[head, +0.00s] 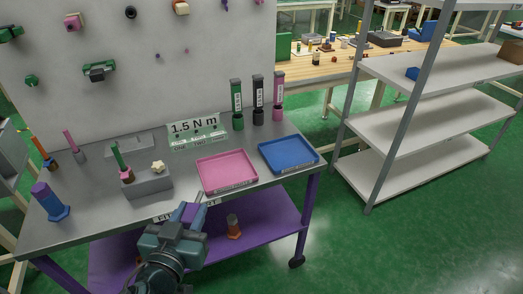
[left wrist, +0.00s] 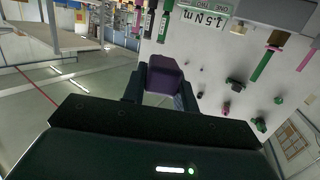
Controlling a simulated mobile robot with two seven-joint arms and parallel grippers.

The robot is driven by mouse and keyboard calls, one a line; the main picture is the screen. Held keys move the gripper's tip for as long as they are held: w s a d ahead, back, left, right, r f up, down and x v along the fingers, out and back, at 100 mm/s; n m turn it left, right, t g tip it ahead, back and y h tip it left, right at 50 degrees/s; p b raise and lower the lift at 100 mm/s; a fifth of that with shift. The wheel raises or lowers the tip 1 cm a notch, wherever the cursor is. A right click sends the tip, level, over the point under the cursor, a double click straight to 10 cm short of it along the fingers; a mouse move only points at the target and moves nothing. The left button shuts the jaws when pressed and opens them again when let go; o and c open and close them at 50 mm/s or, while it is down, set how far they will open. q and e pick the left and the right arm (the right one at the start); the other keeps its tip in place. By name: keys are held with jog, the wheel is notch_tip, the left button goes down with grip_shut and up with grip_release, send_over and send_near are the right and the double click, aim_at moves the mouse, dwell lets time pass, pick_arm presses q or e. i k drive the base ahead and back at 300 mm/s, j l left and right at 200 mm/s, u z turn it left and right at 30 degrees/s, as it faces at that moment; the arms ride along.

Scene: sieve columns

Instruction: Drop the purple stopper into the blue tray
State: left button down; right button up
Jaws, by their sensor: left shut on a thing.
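My left gripper (head: 190,213) is in front of the workbench's front edge in the head view. It is shut on a purple stopper (head: 188,211), which shows between the fingers in the left wrist view (left wrist: 165,75). The blue tray (head: 288,154) lies at the right end of the grey bench top. It looks empty, and my left gripper is to its left and nearer, apart from it. My right gripper is not in view.
A pink tray (head: 227,171) lies left of the blue one. A grey block (head: 147,185) with a green-handled tool and a pale knob (head: 158,167) stands further left. Green, black and pink columns (head: 258,100) stand behind the trays. A blue-purple piece (head: 49,200) stands at the left.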

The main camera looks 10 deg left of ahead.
aim_at(280, 150)
jog(key=i+l+u, duration=0.1)
jog(key=u, duration=0.25)
jog(key=l+u, duration=0.45)
jog(key=u, duration=0.25)
jog(key=l+u, duration=0.45)
jog(key=l, duration=1.05)
jog(key=k+l+u, duration=0.15)
jog(key=l, duration=0.5)
jog(key=k+l, duration=0.1)
jog(key=l, duration=0.5)
jog(key=i+l, duration=0.45)
